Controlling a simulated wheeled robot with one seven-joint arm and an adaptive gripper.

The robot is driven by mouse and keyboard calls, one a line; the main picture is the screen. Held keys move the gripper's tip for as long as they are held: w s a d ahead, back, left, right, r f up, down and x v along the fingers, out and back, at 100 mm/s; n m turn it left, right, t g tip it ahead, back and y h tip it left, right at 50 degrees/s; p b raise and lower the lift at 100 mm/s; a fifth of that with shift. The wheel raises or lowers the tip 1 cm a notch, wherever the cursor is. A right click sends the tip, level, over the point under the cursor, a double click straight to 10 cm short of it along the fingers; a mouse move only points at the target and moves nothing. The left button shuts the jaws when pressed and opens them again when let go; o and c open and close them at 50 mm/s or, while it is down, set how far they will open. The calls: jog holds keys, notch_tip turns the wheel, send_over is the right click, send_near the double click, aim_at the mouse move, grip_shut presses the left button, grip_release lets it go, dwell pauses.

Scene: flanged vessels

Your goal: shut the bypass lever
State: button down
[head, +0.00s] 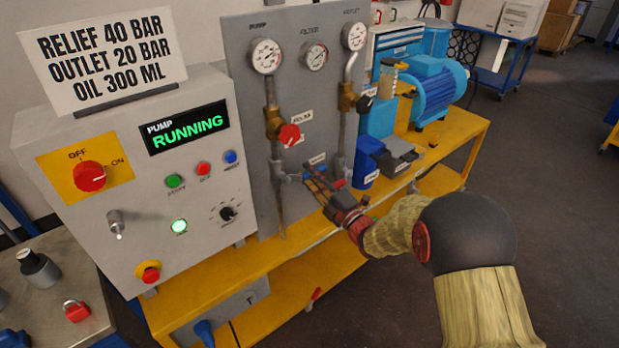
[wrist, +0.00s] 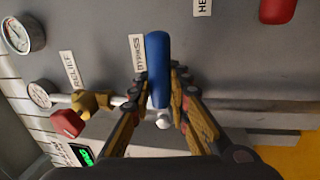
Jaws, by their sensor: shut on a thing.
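The bypass lever (wrist: 157,62) is a blue rounded handle beside the BYPASS label (wrist: 137,60) in the wrist view. It points up that picture, across the line of the pale pipe that comes in from the left. My gripper (wrist: 159,82) has one finger on each side of the lever and is shut on it. A small white knob-like end (wrist: 163,119) shows below the lever, between the fingers. In the head view my gripper (head: 314,178) is at the low pipe on the grey panel. There the fingers mostly hide the lever.
A red-handled relief valve (wrist: 68,123) is close on the left in the wrist view. The grey panel (head: 310,104) carries gauges and pipes. The control box (head: 100,200) at left reads PUMP RUNNING. A blue canister (head: 366,163) and blue motor (head: 440,90) are right of the panel.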

jog(key=shift+r+n, duration=0.25)
jog(key=shift+n, duration=0.15)
jog(key=c, duration=1.8)
grip_release()
jog(key=shift+o, duration=0.6)
jog(key=shift+s+f, duration=0.1)
jog(key=v, duration=1.2)
